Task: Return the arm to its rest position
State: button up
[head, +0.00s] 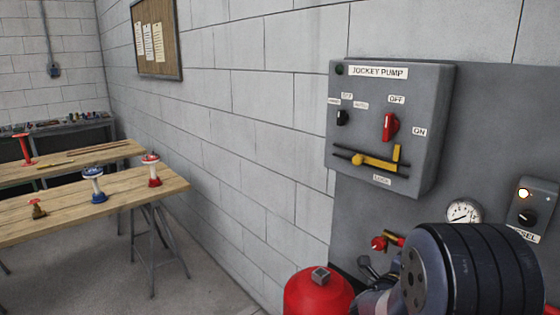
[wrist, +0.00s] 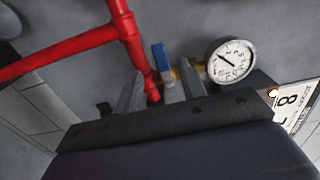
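My arm (head: 465,275) fills the lower right of the head view, a dark ribbed joint in front of the grey panel. My gripper (wrist: 160,82) shows in the wrist view as grey fingers reaching from a dark mount. The fingers stand apart, and I see nothing clamped between them. Behind them are a red pipe (wrist: 127,28), a blue valve handle (wrist: 160,56) and a round white gauge (wrist: 231,60). My gripper is not clearly visible in the head view.
A grey jockey pump box (head: 430,100) with a red switch (head: 390,127) and yellow lever (head: 375,162) is on the wall. A red cylinder (head: 318,292) stands below. A wooden table (head: 120,205) with several valves is at left. The floor between is clear.

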jog(key=shift+w+d+r+m+b, duration=0.15)
jog(key=shift+w+d+r+m, duration=0.15)
jog(key=shift+w+d+m, duration=0.55)
jog(key=shift+w+d+r+m+b, duration=0.15)
jog(key=shift+w+d+r+m, duration=0.15)
jog(key=shift+w+d+m, duration=0.5)
jog(key=shift+s+d+n, duration=0.1)
jog(key=shift+s+n, duration=0.05)
jog(key=shift+n, duration=0.1)
